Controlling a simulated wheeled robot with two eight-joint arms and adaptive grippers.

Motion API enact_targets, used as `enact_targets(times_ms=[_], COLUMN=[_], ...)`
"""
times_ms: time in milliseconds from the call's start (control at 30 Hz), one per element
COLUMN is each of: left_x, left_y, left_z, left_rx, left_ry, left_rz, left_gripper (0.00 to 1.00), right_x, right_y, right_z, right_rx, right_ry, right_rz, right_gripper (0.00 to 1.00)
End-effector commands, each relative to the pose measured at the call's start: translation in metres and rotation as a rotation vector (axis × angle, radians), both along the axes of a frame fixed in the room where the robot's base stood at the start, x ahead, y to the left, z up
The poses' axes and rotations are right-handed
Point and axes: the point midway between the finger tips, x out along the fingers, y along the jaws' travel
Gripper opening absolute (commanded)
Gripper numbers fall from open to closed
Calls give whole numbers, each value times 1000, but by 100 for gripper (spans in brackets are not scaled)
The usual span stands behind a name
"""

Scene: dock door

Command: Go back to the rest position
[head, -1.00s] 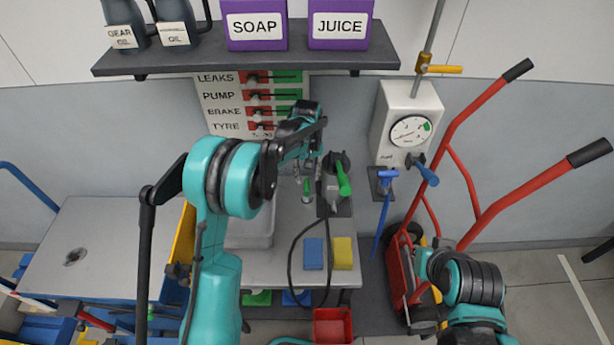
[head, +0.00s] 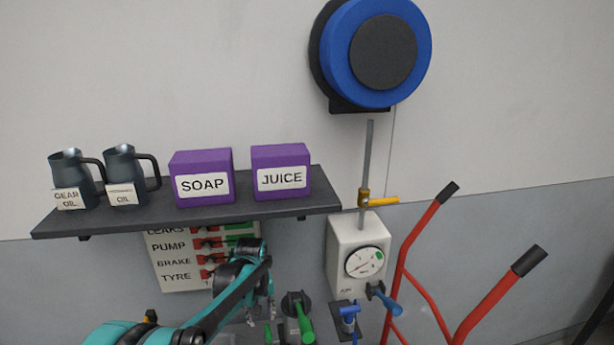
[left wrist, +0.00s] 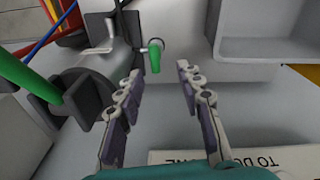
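My left arm comes in from the lower left in the head view, and its gripper (head: 262,312) hangs in front of the bench fittings, below the label board (head: 170,262). In the left wrist view the two fingers (left wrist: 160,85) stand apart with nothing between them. Beyond them are a grey metal fitting (left wrist: 108,62) with a small green-tipped part (left wrist: 153,60) and a larger green handle (left wrist: 28,78). The green handle also shows in the head view (head: 304,325), right of the gripper. My right arm and gripper are out of view.
A dark shelf (head: 190,216) holds two jugs, a SOAP box (head: 202,177) and a JUICE box (head: 281,172). A gauge box (head: 345,240) hangs right of it, under a blue reel (head: 420,40). Red hand-truck handles (head: 500,295) rise at right. A grey tray (left wrist: 265,52) is near the left gripper.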

Motion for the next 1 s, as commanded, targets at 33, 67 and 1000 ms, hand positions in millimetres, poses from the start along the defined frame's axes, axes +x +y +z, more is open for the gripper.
enact_targets(times_ms=[33, 67, 1000], left_x=[-17, -25, -254], left_y=[4, 6, 41], left_z=[17, 26, 62], left_rx=[0, 1, 135], left_ry=[-30, -49, -527], left_rz=[-19, -32, -359], left_gripper=[37, 37, 37], right_x=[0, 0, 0], right_y=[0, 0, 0], right_z=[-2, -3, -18], right_rx=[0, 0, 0], right_ry=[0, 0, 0], right_rz=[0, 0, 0], right_gripper=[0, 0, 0])
